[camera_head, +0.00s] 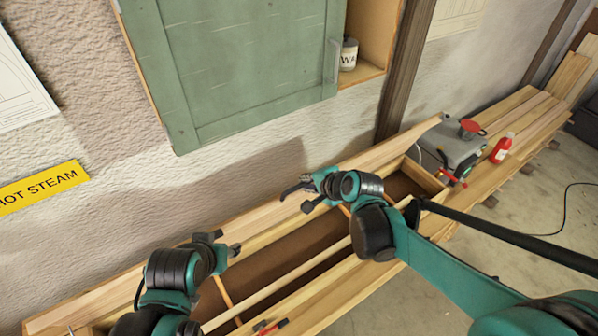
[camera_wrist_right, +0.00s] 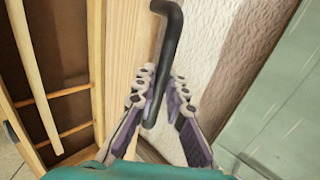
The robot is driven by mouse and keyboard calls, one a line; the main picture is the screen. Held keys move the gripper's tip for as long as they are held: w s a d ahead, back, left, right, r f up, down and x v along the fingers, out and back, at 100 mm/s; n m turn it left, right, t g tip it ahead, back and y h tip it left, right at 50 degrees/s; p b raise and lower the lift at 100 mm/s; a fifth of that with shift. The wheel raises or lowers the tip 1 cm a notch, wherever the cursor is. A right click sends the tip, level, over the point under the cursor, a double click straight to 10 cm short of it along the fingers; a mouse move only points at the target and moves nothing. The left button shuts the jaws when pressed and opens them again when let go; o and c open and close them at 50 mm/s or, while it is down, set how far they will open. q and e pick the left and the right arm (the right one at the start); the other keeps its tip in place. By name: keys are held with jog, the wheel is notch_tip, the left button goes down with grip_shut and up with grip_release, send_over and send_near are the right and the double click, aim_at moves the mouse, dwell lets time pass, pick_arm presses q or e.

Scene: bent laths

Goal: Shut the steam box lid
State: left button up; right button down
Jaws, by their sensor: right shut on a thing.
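The steam box (camera_head: 265,275) is a long light-wood trough along the wall, and its dark interior shows from above. A wooden board along its back edge (camera_head: 130,280) looks like the raised lid; it also shows in the right wrist view (camera_wrist_right: 128,50). A bent black handle (camera_wrist_right: 170,30) stands out from this board. My right gripper (camera_head: 308,192) is shut on the black handle, with its fingers (camera_wrist_right: 157,92) on both sides of the bar. My left gripper (camera_head: 226,246) is over the box's left part, open and empty. The lid's exact tilt is hard to tell.
Thin laths cross inside the box. A grey boiler (camera_head: 455,145) with a red cap and a red bottle (camera_head: 501,148) stand at the right on wooden boards. A green cabinet door (camera_head: 245,65) hangs above the box. A dark post (camera_head: 405,65) rises behind.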

jog(key=s+d+f, duration=0.7)
jog(key=s+f, duration=0.1)
jog(key=s, duration=0.3)
jog(key=shift+d+f, duration=0.15)
jog(key=shift+d, duration=0.05)
jog(key=shift+f, duration=0.1)
jog(key=s+d+f+b, duration=0.2)
jog(key=s+f+b, duration=0.1)
jog(key=f+b, duration=0.3)
jog(key=shift+s+d+f, duration=0.2)
jog(key=shift+s, duration=0.15)
notch_tip(320, 180, down, 14)
jog(key=s+d+b, duration=0.1)
jog(key=s+b, duration=0.1)
jog(key=b, duration=1.2)
jog(key=shift+s+d+f+b, duration=0.2)
jog(key=shift+s+d+b, duration=0.1)
jog(key=shift+s+d, duration=0.1)
jog(key=c, duration=1.3)
grip_release()
